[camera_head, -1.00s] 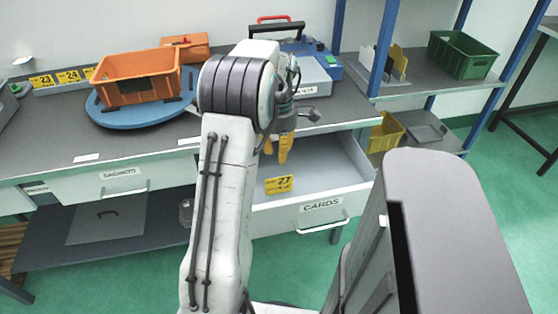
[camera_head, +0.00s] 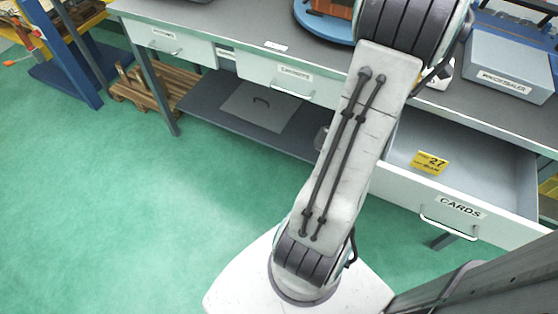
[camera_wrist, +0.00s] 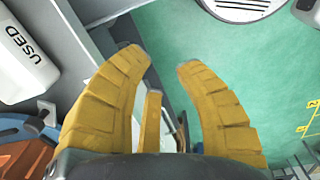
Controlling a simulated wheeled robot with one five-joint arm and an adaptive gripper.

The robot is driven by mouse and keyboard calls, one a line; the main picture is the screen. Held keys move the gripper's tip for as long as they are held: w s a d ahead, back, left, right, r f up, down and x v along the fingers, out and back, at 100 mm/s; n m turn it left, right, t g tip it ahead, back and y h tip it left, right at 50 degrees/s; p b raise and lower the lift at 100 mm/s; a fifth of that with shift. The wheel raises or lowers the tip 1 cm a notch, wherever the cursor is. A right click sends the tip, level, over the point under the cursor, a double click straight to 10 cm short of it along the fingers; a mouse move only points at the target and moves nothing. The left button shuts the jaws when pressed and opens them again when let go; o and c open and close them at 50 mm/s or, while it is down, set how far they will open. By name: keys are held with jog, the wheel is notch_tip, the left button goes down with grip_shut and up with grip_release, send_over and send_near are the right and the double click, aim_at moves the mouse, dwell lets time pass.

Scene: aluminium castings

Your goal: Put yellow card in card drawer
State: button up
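The yellow card (camera_head: 430,162), marked 27, lies inside the open card drawer, near its front panel. The drawer (camera_head: 460,209) is pulled out from under the bench, with a CARDS label and a handle on its front. My gripper is outside the head view. In the wrist view my gripper (camera_wrist: 165,68) has its two yellow fingers apart, with a gap between the tips. The card is not visible in the wrist view.
The grey bench top (camera_head: 490,101) holds a blue-grey case (camera_head: 508,66) and a blue round board (camera_head: 322,22). A closed drawer (camera_head: 288,78) and a low shelf (camera_head: 220,114) are to the left. A white USED container (camera_wrist: 25,60) is in the wrist view. Green floor is open at left.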

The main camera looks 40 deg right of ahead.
jog(key=w+a+r+m+t, duration=0.1)
jog(key=w+a+r, duration=0.1)
jog(key=w+a, duration=0.5)
jog(key=w+a+r, duration=0.1)
jog(key=w+a, duration=0.3)
jog(key=a, duration=0.8)
jog(key=s+a+f+m+t, duration=0.1)
jog(key=s+a, duration=0.2)
jog(key=a, duration=0.6)
jog(key=s+a+f+m, duration=0.1)
jog(key=s+a, duration=0.1)
jog(key=a, duration=0.8)
jog(key=shift+s+f+t+y, duration=0.2)
jog(key=shift+s+t+y, duration=0.1)
jog(key=shift+s+t, duration=0.1)
jog(key=shift+r, duration=0.15)
notch_tip(320, 180, up, 9)
jog(key=p, duration=0.8)
jog(key=shift+s+d, duration=0.15)
